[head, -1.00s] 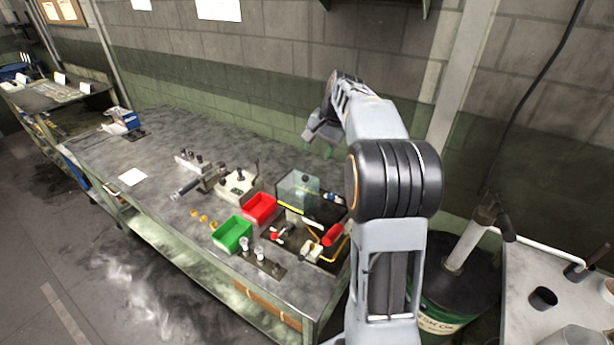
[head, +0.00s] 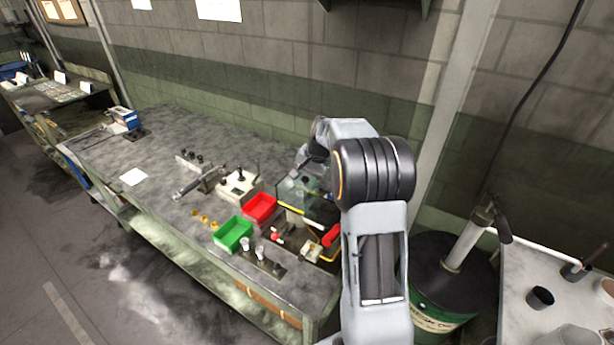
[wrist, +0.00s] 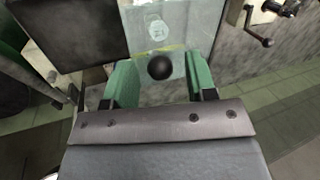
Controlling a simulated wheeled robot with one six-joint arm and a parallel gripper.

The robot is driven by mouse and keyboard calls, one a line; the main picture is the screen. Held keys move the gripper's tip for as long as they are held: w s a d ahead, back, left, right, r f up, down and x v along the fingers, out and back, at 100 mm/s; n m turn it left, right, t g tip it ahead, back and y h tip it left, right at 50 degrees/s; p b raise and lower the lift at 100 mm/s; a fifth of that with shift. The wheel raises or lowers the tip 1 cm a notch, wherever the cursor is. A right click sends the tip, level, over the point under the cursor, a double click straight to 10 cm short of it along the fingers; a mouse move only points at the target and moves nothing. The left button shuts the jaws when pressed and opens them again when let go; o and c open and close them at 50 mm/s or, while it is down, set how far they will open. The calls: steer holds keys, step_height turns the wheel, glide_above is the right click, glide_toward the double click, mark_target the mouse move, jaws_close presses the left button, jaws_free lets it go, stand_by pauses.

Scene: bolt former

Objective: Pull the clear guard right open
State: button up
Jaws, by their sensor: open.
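The clear guard (head: 291,193) is a see-through panel with a yellow strip at its lower edge, on the machine at the right part of the bench. In the wrist view the guard (wrist: 188,28) has a round black knob (wrist: 160,67). My gripper (wrist: 160,75) has two green fingers, open, one on each side of the knob. I cannot tell whether either finger touches it. In the head view my arm reaches down to the guard, and the fingertips are hard to make out.
A red bin (head: 260,207) and a green bin (head: 232,233) stand left of the guard. A red handle (head: 331,235) is near the bench's right end. A dark drum (head: 455,275) stands right of my arm.

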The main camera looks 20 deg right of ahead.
jaws_close()
stand_by(0.4)
